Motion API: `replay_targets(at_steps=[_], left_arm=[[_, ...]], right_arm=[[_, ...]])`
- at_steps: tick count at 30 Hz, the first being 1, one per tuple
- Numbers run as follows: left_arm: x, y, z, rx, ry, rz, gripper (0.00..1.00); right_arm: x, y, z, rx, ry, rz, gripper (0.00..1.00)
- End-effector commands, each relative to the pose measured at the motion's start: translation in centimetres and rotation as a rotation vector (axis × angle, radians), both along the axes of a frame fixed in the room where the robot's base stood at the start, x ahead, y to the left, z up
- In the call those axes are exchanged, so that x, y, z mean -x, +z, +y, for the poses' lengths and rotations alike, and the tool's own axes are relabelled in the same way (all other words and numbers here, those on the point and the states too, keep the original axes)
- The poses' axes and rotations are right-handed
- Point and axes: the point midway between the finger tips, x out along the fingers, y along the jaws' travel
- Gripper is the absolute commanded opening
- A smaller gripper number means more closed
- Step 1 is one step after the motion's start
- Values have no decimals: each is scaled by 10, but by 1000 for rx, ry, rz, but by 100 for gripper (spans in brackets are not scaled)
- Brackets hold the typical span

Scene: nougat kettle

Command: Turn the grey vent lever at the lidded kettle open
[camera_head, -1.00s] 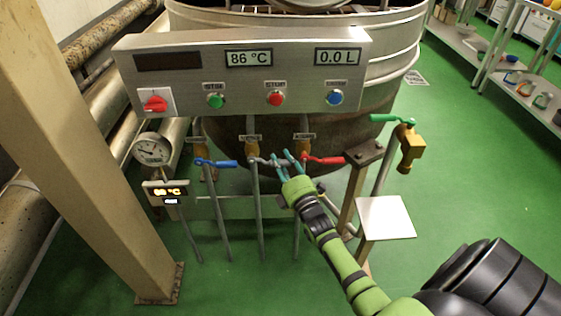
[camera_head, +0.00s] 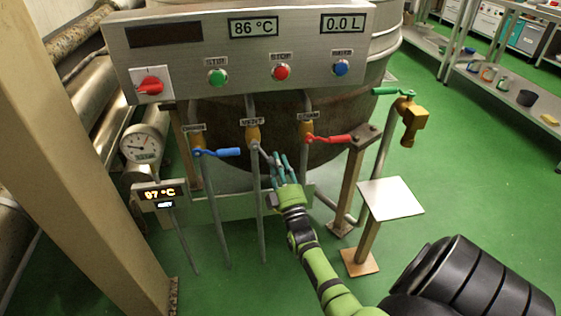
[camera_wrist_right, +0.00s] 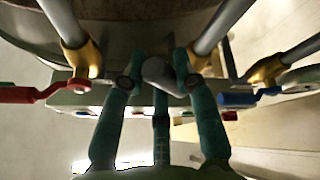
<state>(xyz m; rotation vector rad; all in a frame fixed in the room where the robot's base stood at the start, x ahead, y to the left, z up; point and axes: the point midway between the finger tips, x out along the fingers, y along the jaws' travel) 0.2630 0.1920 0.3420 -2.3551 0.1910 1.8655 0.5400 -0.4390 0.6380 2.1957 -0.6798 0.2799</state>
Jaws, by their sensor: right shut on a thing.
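The grey vent lever (camera_head: 266,157) sits on the middle brass valve (camera_head: 253,134) below the kettle's (camera_head: 386,38) control panel. It slants down and to the right from its pivot. My right gripper (camera_head: 279,159) is at its outer end, shut on it. In the right wrist view, the grey handle (camera_wrist_right: 162,75) lies between the teal fingers of my right gripper (camera_wrist_right: 158,62). Part of the lever is hidden by the fingers. My left gripper is not in view.
A blue lever (camera_head: 226,152) is to the left and a red lever (camera_head: 330,139) to the right, both close by. A green-handled brass tap (camera_head: 411,120) and a small square plate (camera_head: 391,198) stand further right. A gauge (camera_head: 143,146) and a thick post (camera_head: 82,150) are at left.

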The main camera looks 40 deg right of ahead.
Motion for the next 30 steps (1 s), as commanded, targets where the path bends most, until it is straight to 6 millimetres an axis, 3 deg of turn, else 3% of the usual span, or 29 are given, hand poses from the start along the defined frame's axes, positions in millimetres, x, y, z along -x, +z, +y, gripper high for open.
replay_targets(at_steps=[1,13,30], left_arm=[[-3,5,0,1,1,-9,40],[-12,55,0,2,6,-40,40],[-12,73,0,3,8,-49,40]], right_arm=[[-3,-8,6,-44,4,-24,0],[-17,-21,29,-356,4,-215,0],[-27,-24,44,-599,3,-365,0]])
